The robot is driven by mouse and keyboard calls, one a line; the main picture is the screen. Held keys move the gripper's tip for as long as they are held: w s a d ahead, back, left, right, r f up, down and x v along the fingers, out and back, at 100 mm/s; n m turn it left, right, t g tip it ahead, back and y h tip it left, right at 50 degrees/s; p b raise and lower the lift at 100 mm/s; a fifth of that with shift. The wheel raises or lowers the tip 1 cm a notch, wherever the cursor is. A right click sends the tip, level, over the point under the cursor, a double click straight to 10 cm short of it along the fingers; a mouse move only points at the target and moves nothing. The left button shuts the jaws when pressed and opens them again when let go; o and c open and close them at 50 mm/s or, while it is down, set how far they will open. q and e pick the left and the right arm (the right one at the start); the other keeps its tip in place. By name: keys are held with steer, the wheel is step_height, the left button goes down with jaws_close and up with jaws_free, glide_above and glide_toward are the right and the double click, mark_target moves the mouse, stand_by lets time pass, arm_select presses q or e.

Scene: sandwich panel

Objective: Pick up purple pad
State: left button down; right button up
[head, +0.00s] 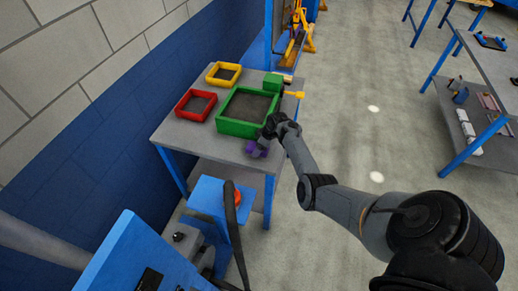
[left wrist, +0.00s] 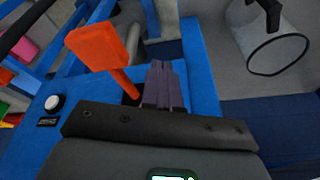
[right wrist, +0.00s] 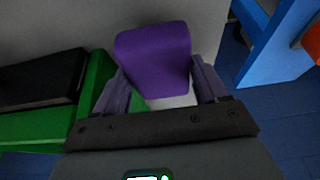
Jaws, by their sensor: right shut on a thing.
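The purple pad (right wrist: 155,55) is a rounded purple block between the two fingers of my right gripper (right wrist: 158,90), which is shut on it. In the head view, the pad (head: 256,149) is at the front right edge of the grey table (head: 187,132), just in front of the green tray (head: 232,127). My right gripper (head: 262,142) is partly hidden there by its own wrist. In the left wrist view, my left gripper (left wrist: 163,75) has its fingers together and empty, near an orange paddle-shaped piece (left wrist: 97,45).
A yellow tray (head: 211,78), a red tray (head: 182,113) and a green block (head: 272,82) stand on the grey table. A blue stand (head: 208,193) is in front of it. Open floor (head: 365,130) lies to the right.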

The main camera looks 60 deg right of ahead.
steer(key=p+v, duration=0.1)
steer(key=v, duration=0.2)
steer(key=shift+w+r, duration=0.1)
steer(key=shift+r, duration=0.2)
steer(key=s+d+r+p, duration=0.3)
steer(key=s+r, duration=0.3)
steer(key=s, duration=0.4)
steer(key=shift+s, duration=0.15)
